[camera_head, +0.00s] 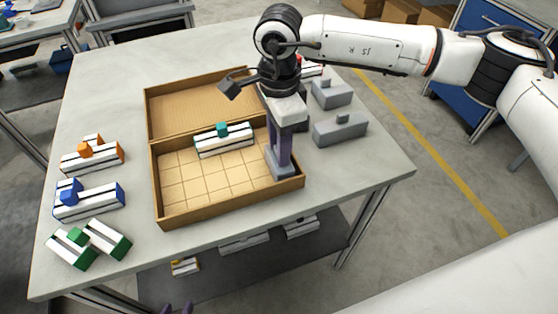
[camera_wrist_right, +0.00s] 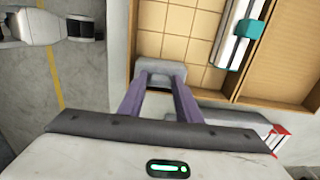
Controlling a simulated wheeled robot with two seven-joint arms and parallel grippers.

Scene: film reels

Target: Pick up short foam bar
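The short grey foam bar (camera_head: 283,172) is at the right end of the open cardboard box (camera_head: 180,217), inside its right wall. My right gripper (camera_head: 281,155) points down from above, its purple fingers closed on the bar's top. The right wrist view shows the same bar (camera_wrist_right: 160,70) between the fingertips (camera_wrist_right: 160,84), in a corner of the box. The fingers partly cover it, and I cannot tell whether it touches the box floor. Only the purple fingertips of my left gripper (camera_head: 176,308) show at the bottom edge, apart and empty.
A white bar with a teal block (camera_head: 222,143) lies in the box. Two other grey foam bars (camera_head: 340,133) (camera_head: 333,95) stand on the table right of the box. Orange (camera_head: 92,155), blue (camera_head: 90,200) and green (camera_head: 88,243) blocks stand at the left.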

